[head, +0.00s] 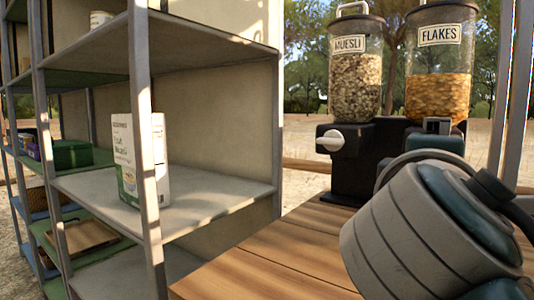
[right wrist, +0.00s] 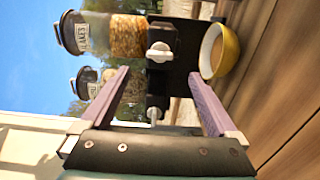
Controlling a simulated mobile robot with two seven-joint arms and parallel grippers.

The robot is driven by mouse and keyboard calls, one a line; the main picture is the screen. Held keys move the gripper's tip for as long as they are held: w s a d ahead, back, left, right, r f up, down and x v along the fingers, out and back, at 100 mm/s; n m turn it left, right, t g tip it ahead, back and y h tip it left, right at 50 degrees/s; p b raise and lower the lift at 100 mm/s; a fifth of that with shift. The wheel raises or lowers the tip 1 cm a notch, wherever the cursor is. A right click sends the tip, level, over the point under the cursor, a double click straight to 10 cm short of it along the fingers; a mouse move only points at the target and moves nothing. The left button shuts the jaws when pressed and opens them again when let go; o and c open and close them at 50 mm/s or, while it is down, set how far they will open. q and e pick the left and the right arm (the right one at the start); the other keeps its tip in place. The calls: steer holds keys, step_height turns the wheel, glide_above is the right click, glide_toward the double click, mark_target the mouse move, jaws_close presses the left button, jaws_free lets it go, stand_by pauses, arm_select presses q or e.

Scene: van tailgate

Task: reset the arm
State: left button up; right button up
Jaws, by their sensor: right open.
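My right arm (head: 420,235) fills the lower right of the head view, in front of the cereal dispenser; its gripper is not visible there. In the right wrist view my right gripper (right wrist: 160,76) is open, with nothing between its two purple-grey fingers. The view is turned on its side, and the dispenser's black stand (right wrist: 180,65) and a white knob (right wrist: 160,52) show beyond the fingers. My left gripper is in neither view.
The dispenser's muesli container (head: 355,80) and flakes container (head: 438,80) stand above the wooden counter (head: 270,260). A yellow bowl (right wrist: 229,58) is beside the stand. A metal shelf (head: 215,200) at left holds a cereal carton (head: 125,150). The counter's near left part is clear.

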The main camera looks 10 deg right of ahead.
stand_by(0.5)
steer(key=s+a+r+m+g+y+p, duration=0.3)
steer(key=s+y+p, duration=0.4)
steer(key=s+p, duration=0.55)
steer(key=s+a+r+m+g+y+p, duration=0.1)
steer(key=s+a+m+g+y+p, duration=0.35)
steer(key=s+p, duration=0.8)
step_height(320, 180, up, 36)
steer(key=w+n+y+p, duration=0.1)
steer(key=w+y+p, duration=0.1)
steer(key=p, duration=3.6)
steer(key=shift+w+a+g+p, duration=0.3)
steer(key=shift+w+a+g, duration=0.05)
steer(key=shift+a+g, duration=0.1)
